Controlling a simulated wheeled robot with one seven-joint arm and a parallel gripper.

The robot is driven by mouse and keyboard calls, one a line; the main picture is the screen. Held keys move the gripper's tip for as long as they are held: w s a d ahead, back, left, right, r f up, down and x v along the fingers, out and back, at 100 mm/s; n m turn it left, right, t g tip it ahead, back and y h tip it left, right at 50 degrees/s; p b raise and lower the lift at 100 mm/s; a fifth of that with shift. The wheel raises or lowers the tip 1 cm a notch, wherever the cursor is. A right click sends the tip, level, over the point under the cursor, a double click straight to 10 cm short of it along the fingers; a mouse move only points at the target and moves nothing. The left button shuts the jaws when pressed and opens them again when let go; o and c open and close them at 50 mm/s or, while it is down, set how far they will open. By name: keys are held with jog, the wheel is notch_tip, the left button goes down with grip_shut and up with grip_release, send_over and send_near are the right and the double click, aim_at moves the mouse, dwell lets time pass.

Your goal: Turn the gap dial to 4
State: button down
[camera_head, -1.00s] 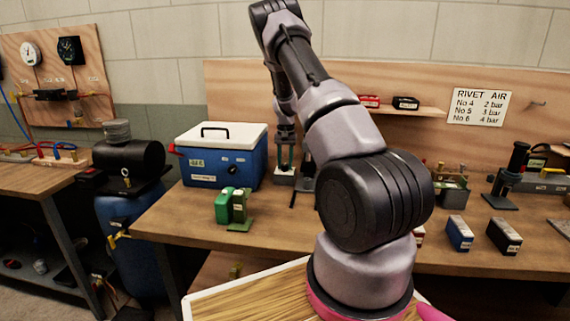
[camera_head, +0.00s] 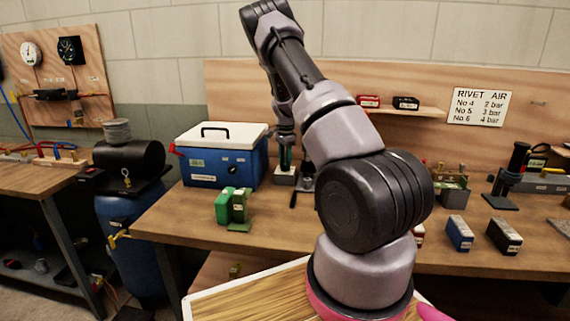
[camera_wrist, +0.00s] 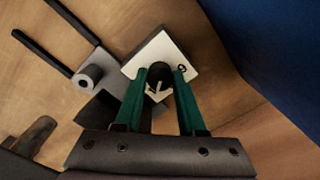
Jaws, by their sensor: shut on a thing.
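The gap dial (camera_wrist: 161,70) is a dark round knob with a pale mark, on a cream plate (camera_wrist: 150,50) in the wrist view. One dark numeral, too turned to read surely, shows on the plate right of the dial. My gripper (camera_wrist: 159,76) has green fingers, shut on the dial from both sides. In the head view the gripper (camera_head: 285,158) reaches down at the back of the bench, right of the blue box. The dial itself is hidden there, and the base of its unit (camera_head: 284,177) shows below the fingers.
A blue cool box (camera_head: 213,165) with a white lid stands close left of the gripper; its blue side fills the right of the wrist view. A grey part with a round post (camera_wrist: 88,77) and dark rods lies beside the dial plate. Green blocks (camera_head: 231,206) stand nearer the front.

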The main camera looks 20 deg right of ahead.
jog(key=shift+m, duration=0.6)
jog(key=c, duration=0.5)
grip_release()
notch_tip(320, 180, up, 11)
jog(key=shift+s+f, duration=0.1)
dwell(0.3)
